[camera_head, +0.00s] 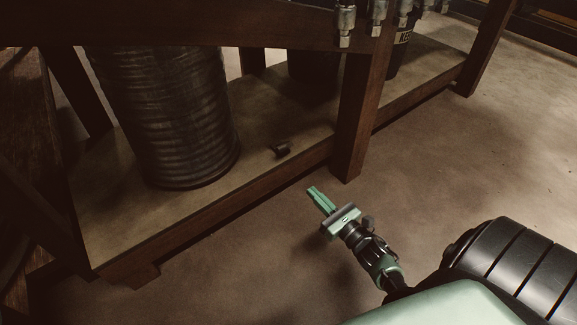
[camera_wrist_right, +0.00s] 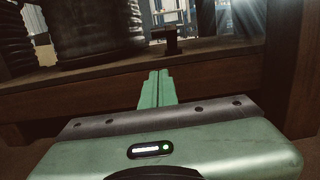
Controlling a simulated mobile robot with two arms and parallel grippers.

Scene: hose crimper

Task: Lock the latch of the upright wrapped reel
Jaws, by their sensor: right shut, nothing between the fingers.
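The upright wrapped reel (camera_head: 165,115) is a tall dark ribbed cylinder standing on the low shelf, left of centre in the head view. A small dark latch-like piece (camera_head: 282,149) sits on the shelf to the right of the reel; it also shows in the right wrist view (camera_wrist_right: 172,42), beyond my fingertips. My right gripper (camera_head: 315,192) is green, shut and empty, in front of the shelf's front edge and apart from the small piece. The reel's lower part shows at the left of the right wrist view (camera_wrist_right: 90,28). My left gripper is not in view.
The wooden shelf (camera_head: 110,230) has a raised front rail. A thick post (camera_head: 357,120) stands right of the small piece, close to my right gripper. Dark containers stand behind the post. Metal fittings (camera_head: 345,25) hang from the upper beam. The floor (camera_head: 480,150) at right is clear.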

